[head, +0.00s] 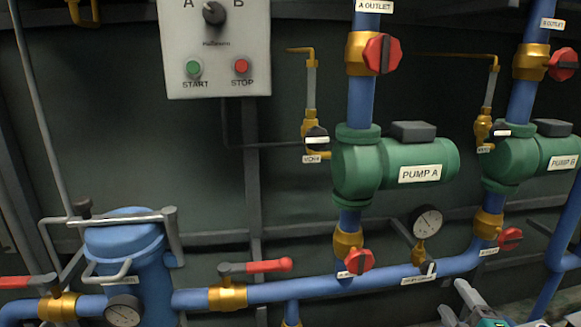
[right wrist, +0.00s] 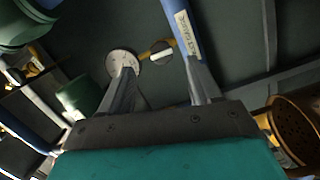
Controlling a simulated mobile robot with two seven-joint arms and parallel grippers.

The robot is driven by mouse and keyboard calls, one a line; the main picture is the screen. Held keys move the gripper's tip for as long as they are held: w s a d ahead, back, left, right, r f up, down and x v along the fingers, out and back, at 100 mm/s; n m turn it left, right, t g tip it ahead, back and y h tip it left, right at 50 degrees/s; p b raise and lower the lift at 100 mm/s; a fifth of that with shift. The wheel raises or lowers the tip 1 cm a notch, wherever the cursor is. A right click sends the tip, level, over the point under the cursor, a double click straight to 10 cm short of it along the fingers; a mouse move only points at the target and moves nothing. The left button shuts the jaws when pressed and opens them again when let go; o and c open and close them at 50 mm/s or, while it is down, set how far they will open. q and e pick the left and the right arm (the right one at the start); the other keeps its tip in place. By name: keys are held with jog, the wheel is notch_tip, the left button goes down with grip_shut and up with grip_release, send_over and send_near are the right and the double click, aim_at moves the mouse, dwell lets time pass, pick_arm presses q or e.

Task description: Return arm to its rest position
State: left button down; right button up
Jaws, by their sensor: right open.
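My right gripper (head: 456,300) is at the lower right edge of the head view, near the blue suction pipe and below the pressure gauge. In the right wrist view the same gripper (right wrist: 161,78) has its two grey fingers apart, with nothing held between them. A round pale gauge face (right wrist: 124,61) and a small white-handled valve (right wrist: 162,56) on a brass fitting show beyond the fingertips. A labelled blue pipe (right wrist: 182,28) passes behind the right-hand finger. I cannot tell whether anything touches the fingers. My left gripper is not in view.
Green pump A (head: 362,168) and pump B (head: 510,160) stand above the blue pipe (head: 330,289). A blue strainer housing (head: 140,265) and red-handled valve (head: 262,267) are lower left. A control box (head: 212,50) hangs above. A perforated brass-coloured part (right wrist: 293,128) is right in the wrist view.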

jog(key=s+a+f+m+g+y, duration=0.1)
jog(key=s+a+f+m+g, duration=0.3)
jog(key=s, duration=0.4)
jog(key=s+a+f+m+g, duration=0.1)
jog(key=s+a+m+g, duration=0.4)
jog(key=s, duration=0.3)
jog(key=s+a+f+m+g+y, duration=0.1)
jog(key=s+a+f+m+g, duration=0.2)
jog(key=s+a+g, duration=0.4)
jog(key=w+a+f+t+y, duration=0.2)
jog(key=w+a+t, duration=0.4)
jog(key=w+t, duration=0.2)
pick_arm(q)
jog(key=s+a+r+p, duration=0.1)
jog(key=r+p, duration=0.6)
jog(key=p, duration=0.3)
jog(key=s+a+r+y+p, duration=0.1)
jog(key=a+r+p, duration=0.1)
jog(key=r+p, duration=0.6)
jog(key=p, duration=0.2)
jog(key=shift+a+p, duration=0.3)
jog(key=shift+p, duration=0.05)
pick_arm(e)
jog(key=s+d+r+t, duration=0.1)
jog(key=d+r, duration=0.3)
jog(key=r, duration=1)
jog(key=shift+s+h, duration=0.4)
